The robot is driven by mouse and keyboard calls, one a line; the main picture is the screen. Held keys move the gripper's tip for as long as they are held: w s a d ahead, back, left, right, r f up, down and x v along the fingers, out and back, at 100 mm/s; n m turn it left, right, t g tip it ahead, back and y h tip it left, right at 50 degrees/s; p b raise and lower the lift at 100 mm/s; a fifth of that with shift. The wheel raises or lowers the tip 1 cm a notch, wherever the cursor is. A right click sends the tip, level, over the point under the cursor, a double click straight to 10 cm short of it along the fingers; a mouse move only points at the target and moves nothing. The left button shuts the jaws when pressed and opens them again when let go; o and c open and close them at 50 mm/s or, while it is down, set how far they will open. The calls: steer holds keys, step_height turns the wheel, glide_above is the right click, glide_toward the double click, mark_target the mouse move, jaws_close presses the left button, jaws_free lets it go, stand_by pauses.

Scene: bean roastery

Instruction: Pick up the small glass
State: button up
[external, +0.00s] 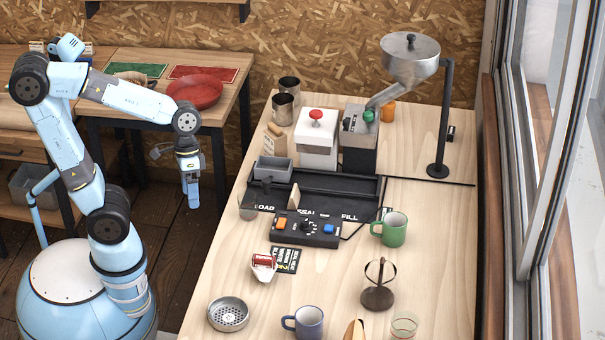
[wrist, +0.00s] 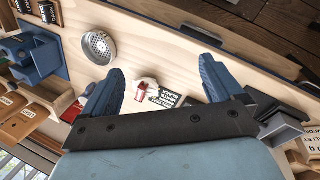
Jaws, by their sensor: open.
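A small clear glass (external: 404,324) stands upright at the front right of the light wooden table, with a faint green tint. Another clear glass (external: 248,208) stands near the table's left edge, beside the black mat, with something thin and dark in it. I cannot tell which of the two is meant. My gripper (external: 193,203) hangs pointing down, left of the table's edge and apart from both glasses. In the wrist view my gripper (wrist: 161,68) has its two blue fingers spread wide with nothing held between them. I cannot make out either glass clearly there.
Near the front glass stand a brown wire stand (external: 377,297), a blue mug (external: 305,322) and a round metal strainer (external: 228,314). A green mug (external: 392,229) and a control box (external: 307,229) are farther back. A grinder with a steel funnel (external: 410,62) stands behind.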

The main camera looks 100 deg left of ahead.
steer(key=w+a+f+n+h, duration=0.1)
steer(key=a+f+n+h, duration=0.3)
steer(key=f+n+h, duration=0.1)
steer(key=n+t+h, duration=0.1)
steer(key=n+t, duration=1.4)
steer(key=n, duration=0.4)
glide_toward(240, 198)
steer(key=x, duration=1.2)
steer(key=shift+w+a+f, duration=0.1)
steer(key=shift+w+f, duration=0.1)
steer(key=shift+f, duration=0.05)
steer(key=c, duration=1.1)
